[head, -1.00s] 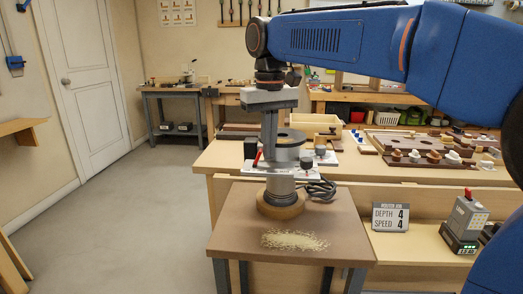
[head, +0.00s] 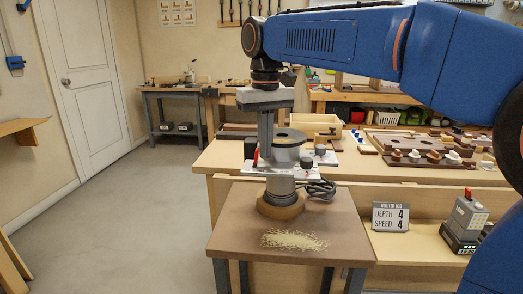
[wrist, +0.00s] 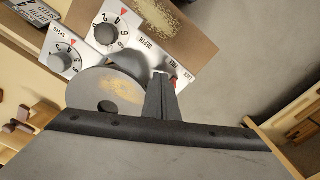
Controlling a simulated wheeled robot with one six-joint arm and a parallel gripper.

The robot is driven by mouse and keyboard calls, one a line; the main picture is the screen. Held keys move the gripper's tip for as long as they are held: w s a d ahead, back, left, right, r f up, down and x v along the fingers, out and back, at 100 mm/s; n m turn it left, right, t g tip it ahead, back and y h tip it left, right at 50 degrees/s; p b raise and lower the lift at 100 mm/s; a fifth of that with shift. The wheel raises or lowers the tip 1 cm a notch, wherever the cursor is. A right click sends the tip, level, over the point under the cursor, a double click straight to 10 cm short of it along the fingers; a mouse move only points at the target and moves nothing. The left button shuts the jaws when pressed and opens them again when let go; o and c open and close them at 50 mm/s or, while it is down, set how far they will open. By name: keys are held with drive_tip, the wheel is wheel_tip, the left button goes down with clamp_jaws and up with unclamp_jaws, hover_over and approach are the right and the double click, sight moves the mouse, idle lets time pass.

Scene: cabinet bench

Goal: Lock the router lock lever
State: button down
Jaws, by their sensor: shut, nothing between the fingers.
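The router (head: 287,150) stands upright on a round wooden base on the small brown table. Its red lock lever (head: 256,157) sticks up at the left of its plate. In the wrist view the lever (wrist: 174,82) is partly hidden behind my fingers, beside small printed labels too blurred to read surely. My gripper (head: 265,155) points down, shut and empty, just right of the lever. The fingertips also show in the wrist view (wrist: 161,76), close beside the lever; I cannot tell whether they touch it. Two numbered dials (wrist: 106,33) sit on the plate.
A sign (head: 390,217) reads depth 4, speed 4. A grey device (head: 465,222) stands at the right on the lower shelf. Sawdust (head: 294,240) lies at the table's front. The floor at left is clear.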

drive_tip(key=shift+a, duration=0.5)
drive_tip(key=shift+d+r, duration=0.15)
drive_tip(key=shift+r, duration=0.1)
drive_tip(key=shift+d+r, duration=0.45)
drive_tip(key=shift+r, duration=0.3)
wheel_tip(320, 180, up, 7)
idle(0.9)
